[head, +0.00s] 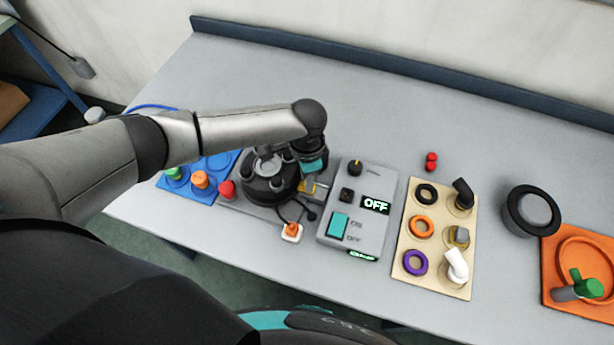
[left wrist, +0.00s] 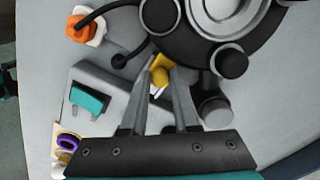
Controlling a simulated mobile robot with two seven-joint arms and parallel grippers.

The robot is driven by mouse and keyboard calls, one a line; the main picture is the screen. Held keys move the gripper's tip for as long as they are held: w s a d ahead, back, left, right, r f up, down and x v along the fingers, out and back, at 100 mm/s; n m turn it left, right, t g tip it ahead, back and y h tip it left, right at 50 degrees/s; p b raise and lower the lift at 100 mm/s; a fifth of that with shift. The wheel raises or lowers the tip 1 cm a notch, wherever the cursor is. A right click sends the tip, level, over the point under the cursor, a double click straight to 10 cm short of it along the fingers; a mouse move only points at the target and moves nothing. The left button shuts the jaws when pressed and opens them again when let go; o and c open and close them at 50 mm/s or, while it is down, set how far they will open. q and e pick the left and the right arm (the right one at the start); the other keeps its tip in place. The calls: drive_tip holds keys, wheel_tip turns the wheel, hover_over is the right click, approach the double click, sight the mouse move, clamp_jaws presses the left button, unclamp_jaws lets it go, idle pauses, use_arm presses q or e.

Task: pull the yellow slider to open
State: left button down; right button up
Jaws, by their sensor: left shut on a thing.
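The yellow slider (head: 307,187) shows beside the round black scrubber tank unit (head: 268,184), left of the grey control box. In the left wrist view the yellow slider (left wrist: 158,75) sits between the fingertips of my left gripper (left wrist: 161,77), at the edge of the black unit (left wrist: 215,50). My left gripper (head: 315,180) reaches down over the slider from above and is shut on it. The wrist hides part of the slider and tank in the head view. My right gripper is in neither view.
The grey control box (head: 365,200) with a teal switch stands close on the right and reads OFF. An orange plug piece (head: 292,231) lies in front. A blue board (head: 180,180) is left; a beige board (head: 443,245) is right.

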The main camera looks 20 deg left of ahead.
use_arm(q)
drive_tip(key=shift+d+p, duration=0.35)
drive_tip(key=shift+d, duration=1.2)
drive_tip(key=c, duration=0.6)
unclamp_jaws()
drive_tip(key=shift+c, duration=0.2)
drive_tip(key=shift+r, duration=0.1)
wheel_tip(320, 180, up, 15)
drive_tip(key=p, duration=0.1)
drive_tip(key=shift+p, duration=0.35)
drive_tip(key=shift+s, duration=0.1)
